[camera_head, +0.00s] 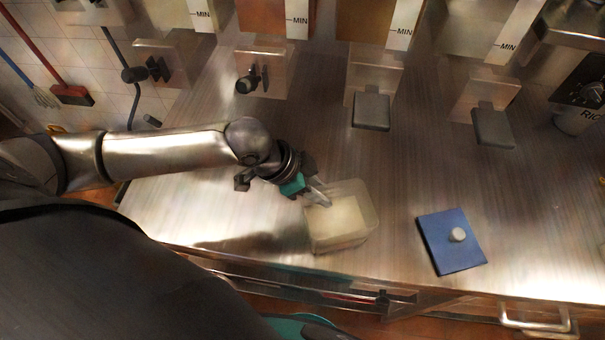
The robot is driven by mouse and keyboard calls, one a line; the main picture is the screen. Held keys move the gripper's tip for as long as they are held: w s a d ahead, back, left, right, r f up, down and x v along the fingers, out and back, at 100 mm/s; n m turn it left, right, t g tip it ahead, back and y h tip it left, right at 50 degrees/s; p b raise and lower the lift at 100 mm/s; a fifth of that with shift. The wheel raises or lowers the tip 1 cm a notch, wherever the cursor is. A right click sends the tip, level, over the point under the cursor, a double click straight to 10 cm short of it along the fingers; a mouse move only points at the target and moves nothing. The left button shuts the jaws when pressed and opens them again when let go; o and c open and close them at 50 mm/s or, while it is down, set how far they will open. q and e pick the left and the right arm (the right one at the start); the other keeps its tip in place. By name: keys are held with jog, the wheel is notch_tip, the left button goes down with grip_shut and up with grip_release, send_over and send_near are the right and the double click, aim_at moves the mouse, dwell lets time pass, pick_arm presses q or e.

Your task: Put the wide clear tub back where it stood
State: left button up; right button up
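The wide clear tub (365,205) is at the front middle of the steel counter, with pale contents inside. It appears upright, close to the counter's front edge. My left gripper (318,195) reaches in from the left and meets the tub's back-left rim. Its fingers overlap the tub's wall there. Whether they are closed on the wall is too small and blurred to tell. I also cannot tell whether the tub rests on the counter or is held just above it. My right gripper does not show.
A blue board with a pale knob (450,255) lies right of the tub. Dispensers with MIN marks line the back, with dark paddles (371,110) below some of them. The counter (420,180) is clear between tub and dispensers.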

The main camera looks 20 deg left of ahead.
pick_arm(q)
jog(key=p+v, duration=0.1)
jog(key=v, duration=0.8)
jog(key=shift+r, duration=0.15)
